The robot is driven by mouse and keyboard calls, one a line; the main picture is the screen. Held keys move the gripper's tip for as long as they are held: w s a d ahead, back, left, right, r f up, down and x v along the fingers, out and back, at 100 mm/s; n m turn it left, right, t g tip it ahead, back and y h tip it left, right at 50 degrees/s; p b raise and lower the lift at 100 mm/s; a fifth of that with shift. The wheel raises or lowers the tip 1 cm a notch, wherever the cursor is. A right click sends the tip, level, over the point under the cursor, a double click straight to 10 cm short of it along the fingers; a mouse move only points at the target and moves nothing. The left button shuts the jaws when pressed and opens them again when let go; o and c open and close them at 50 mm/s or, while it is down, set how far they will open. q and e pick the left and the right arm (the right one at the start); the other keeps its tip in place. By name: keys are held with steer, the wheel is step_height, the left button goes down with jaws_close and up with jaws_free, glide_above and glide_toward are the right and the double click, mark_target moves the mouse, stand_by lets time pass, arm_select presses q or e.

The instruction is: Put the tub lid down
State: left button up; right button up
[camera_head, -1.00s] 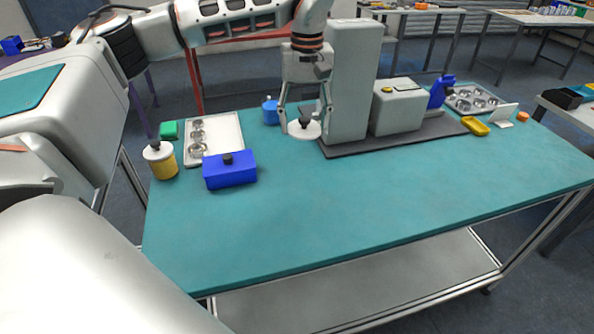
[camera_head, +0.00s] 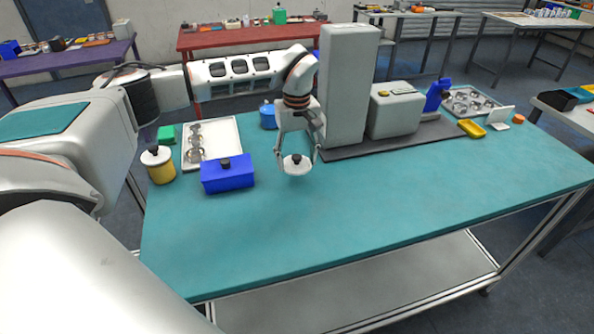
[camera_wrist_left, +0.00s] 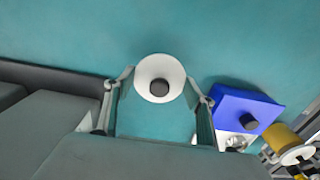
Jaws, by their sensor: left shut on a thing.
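The tub lid (camera_head: 293,168) is a white disc with a black knob, roughly level in front of the grey column. My left gripper (camera_head: 297,161) is shut on it, pointing down, with a finger at each side. In the left wrist view the lid (camera_wrist_left: 157,67) sits between the fingertips with bare teal table around it. I cannot tell whether it touches the table. A yellow tub (camera_head: 162,174) with a white, black-knobbed lid stands at the table's left edge. My right gripper is not in view.
A blue box (camera_head: 228,179) with a black knob stands left of the lid, with a white tray (camera_head: 225,133) behind it. A blue container (camera_head: 268,118) is behind the gripper. The grey column (camera_head: 348,85) stands close on the right. The front table (camera_head: 330,225) is clear.

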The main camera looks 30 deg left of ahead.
mark_target(297, 164)
arm_select(q)
step_height(297, 164, down, 4)
steer(key=shift+f, duration=0.35)
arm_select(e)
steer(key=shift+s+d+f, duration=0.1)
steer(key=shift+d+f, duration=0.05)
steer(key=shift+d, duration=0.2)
arm_select(q)
steer(key=shift+f, duration=0.1)
steer(key=o, duration=0.9)
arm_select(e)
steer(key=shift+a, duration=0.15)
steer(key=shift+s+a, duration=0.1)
arm_select(q)
step_height(297, 164, up, 11)
steer(key=shift+r, duration=0.65)
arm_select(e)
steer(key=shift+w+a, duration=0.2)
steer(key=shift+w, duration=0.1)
